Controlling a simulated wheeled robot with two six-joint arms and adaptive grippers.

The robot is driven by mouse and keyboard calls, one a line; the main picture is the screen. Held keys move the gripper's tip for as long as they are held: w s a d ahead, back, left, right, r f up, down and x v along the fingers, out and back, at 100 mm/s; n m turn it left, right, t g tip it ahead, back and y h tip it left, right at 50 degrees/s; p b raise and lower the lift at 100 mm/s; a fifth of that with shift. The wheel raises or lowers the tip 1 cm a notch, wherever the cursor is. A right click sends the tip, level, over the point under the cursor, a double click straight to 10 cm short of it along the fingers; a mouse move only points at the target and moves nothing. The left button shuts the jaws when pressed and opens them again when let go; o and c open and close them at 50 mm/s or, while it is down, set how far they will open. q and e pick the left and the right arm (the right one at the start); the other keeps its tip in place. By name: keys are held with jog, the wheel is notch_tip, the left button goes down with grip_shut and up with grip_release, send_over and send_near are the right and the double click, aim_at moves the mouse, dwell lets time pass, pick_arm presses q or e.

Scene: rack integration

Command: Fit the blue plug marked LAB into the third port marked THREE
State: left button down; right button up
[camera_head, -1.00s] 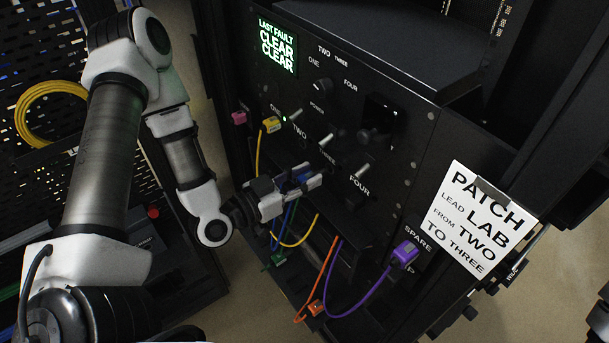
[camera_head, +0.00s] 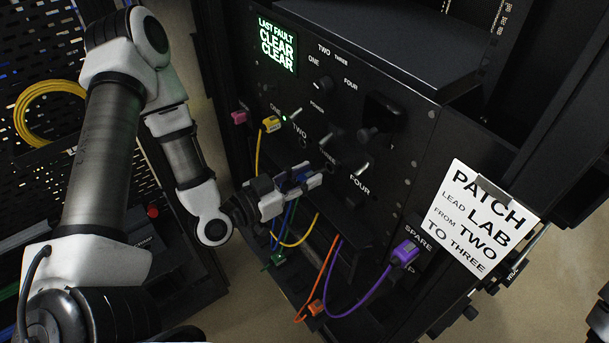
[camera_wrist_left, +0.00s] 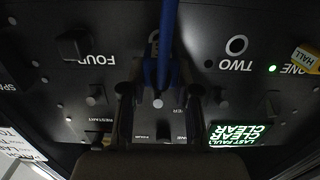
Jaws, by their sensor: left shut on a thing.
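My left gripper (camera_head: 316,181) is shut on the blue plug (camera_head: 303,177), close to the front of the black panel (camera_head: 400,150) near the THREE label (camera_head: 328,157). In the left wrist view the blue plug and its lead (camera_wrist_left: 166,50) run between the two fingers (camera_wrist_left: 159,110). They cover most of the third port (camera_wrist_left: 153,40), and its label is hidden. I cannot tell whether the plug touches the port. Port TWO (camera_wrist_left: 237,45) shows as an empty ring. My right gripper is not in view.
A purple plug (camera_head: 404,254) sits by SPARE. Yellow, green, orange and purple leads hang below the gripper. Toggles and a knob (camera_head: 322,84) stick out. A paper note (camera_head: 478,220) hangs right.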

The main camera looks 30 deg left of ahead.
aim_at(330, 163)
pick_arm(q)
jog(key=shift+w, duration=0.15)
jog(key=shift+w+d+b, duration=0.2)
jog(key=shift+w+b, duration=0.15)
jog(key=shift+b+x, duration=0.85)
jog(key=shift+x, duration=0.55)
jog(key=c, duration=0.8)
grip_release()
jog(key=shift+r, duration=0.1)
jog(key=shift+o, duration=0.2)
jog(key=shift+s, duration=0.1)
